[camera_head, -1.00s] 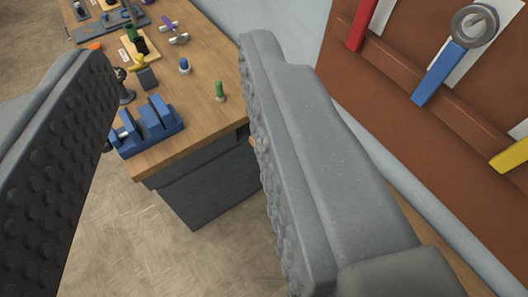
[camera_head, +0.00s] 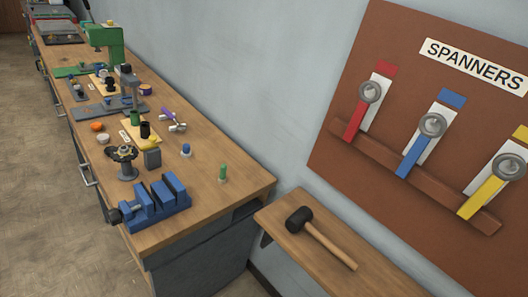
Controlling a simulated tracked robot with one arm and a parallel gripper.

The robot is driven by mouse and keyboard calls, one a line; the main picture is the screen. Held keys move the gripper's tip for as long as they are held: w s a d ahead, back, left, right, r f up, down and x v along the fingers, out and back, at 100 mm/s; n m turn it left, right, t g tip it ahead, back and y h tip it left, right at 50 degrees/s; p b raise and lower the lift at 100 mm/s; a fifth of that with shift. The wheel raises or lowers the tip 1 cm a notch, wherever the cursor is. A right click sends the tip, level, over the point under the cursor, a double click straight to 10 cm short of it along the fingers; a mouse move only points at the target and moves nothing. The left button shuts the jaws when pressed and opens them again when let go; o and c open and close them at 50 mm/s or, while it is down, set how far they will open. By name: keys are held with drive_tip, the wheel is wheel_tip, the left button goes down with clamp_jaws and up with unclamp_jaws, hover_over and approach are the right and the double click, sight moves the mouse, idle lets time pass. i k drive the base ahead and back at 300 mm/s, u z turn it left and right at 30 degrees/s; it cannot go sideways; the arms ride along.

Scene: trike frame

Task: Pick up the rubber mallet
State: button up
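The rubber mallet (camera_head: 318,236) has a black head and a pale wooden handle. It lies on a wooden shelf (camera_head: 290,242) at the lower middle right, below the spanner board. Its head points to the upper left and its handle runs to the lower right. Nothing covers it. My gripper is not in this view, so its opening and its place relative to the mallet do not show.
The brown board (camera_head: 340,150) labelled SPANNERS holds red, blue and yellow spanners. Open floor (camera_head: 45,200) lies at left.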

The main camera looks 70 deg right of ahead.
sight(299, 219)
drive_tip(key=u, duration=0.7)
drive_tip(key=i, duration=2.75)
drive_tip(key=z, duration=3.3)
drive_tip(key=i, duration=1.05)
